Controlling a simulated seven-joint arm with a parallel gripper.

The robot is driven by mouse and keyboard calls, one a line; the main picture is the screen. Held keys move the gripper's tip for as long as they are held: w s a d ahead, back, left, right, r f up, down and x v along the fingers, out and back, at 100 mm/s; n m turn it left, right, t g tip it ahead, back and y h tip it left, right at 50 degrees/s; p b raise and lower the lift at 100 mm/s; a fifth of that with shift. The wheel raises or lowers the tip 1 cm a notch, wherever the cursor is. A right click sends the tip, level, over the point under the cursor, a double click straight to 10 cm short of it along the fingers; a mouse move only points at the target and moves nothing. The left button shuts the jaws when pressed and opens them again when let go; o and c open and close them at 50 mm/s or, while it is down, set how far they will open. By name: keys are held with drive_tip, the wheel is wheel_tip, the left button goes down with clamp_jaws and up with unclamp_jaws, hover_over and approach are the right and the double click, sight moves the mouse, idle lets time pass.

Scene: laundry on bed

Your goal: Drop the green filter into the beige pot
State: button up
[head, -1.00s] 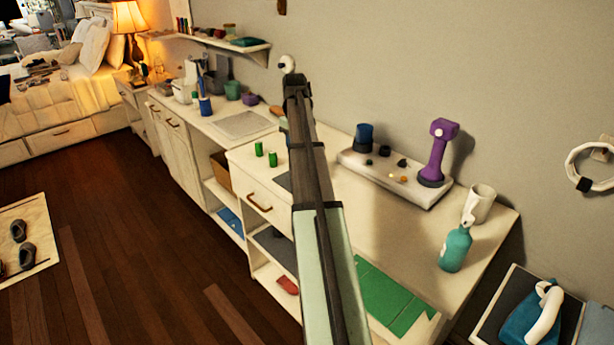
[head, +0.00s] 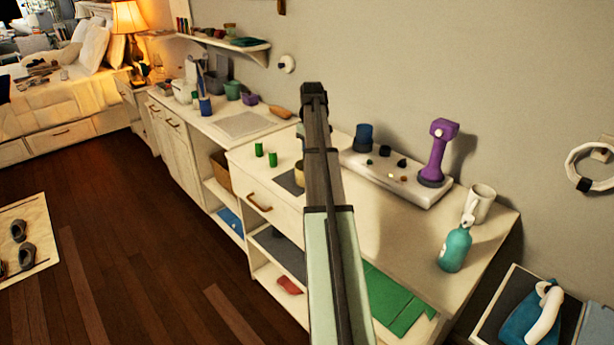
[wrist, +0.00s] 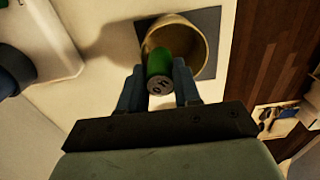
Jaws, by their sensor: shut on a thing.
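In the wrist view my gripper (wrist: 159,76) is shut on the green filter (wrist: 158,64), a small green cylinder with a grey marked end. The beige pot (wrist: 203,42) lies just beyond the fingertips, its round opening facing me. The filter overlaps the pot's near rim in this view; I cannot tell whether it is inside or only above it. In the head view the pot (head: 299,174) shows as a sliver left of my arm, which hides the rest. The gripper's fingers and the held filter are hidden there.
The pot stands on a dark grey mat (wrist: 208,18). Two other green cylinders (head: 259,150) stand on the counter left of it. A white tray (head: 400,180) with a purple device (head: 436,150) is at the right. A teal bottle (head: 455,248) stands near the right edge.

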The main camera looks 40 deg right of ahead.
drive_tip(key=shift+f, duration=0.65)
drive_tip(key=o, duration=1.1)
wheel_tip(320, 180, up, 14)
drive_tip(key=shift+f, duration=0.1)
